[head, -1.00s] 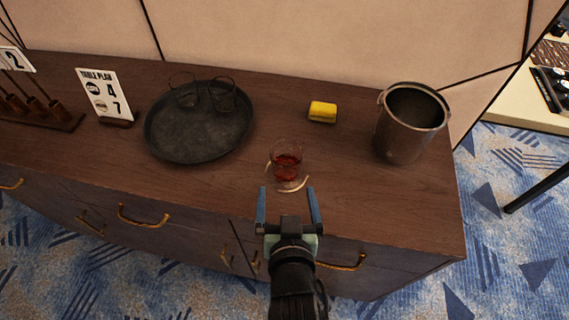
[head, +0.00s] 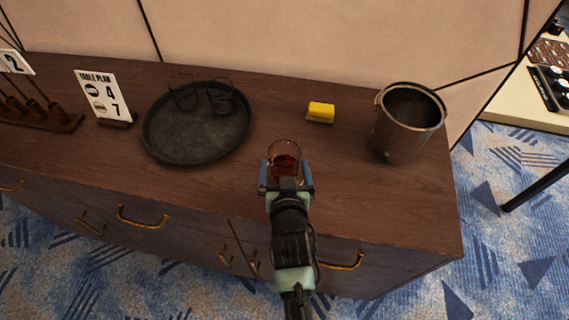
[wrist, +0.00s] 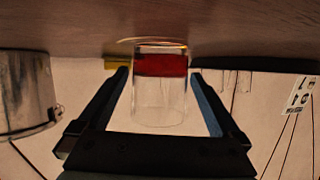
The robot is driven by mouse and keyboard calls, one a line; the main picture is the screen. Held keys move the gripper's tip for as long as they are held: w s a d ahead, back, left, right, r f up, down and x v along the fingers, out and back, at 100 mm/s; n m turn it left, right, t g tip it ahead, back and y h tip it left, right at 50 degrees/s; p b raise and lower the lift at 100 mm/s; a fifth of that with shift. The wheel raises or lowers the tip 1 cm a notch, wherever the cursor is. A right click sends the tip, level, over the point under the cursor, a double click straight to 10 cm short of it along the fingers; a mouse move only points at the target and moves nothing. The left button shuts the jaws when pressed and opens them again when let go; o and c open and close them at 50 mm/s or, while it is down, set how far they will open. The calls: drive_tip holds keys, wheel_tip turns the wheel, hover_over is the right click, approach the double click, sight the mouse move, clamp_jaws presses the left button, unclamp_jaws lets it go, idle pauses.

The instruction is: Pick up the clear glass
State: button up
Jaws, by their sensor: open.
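The clear glass (head: 285,150) stands upright on the brown sideboard with red-brown liquid in its bottom. It also shows in the wrist view (wrist: 160,98), which is upside down. My gripper (head: 285,167) is at the front of the glass. In the wrist view my gripper (wrist: 160,88) has one finger on each side of the glass, with a gap showing on both sides. The gripper is open and holds nothing. In the head view my gripper hides the lower front of the glass.
A table-plan card (head: 103,95) stands far left. The sideboard (head: 370,200) has bare room at front right.

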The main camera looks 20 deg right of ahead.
drive_tip(key=shift+x, duration=0.8)
drive_tip(key=c, duration=1.4)
drive_tip(key=shift+r, duration=0.1)
drive_tip(key=shift+c, duration=0.8)
drive_tip(key=shift+r, duration=0.15)
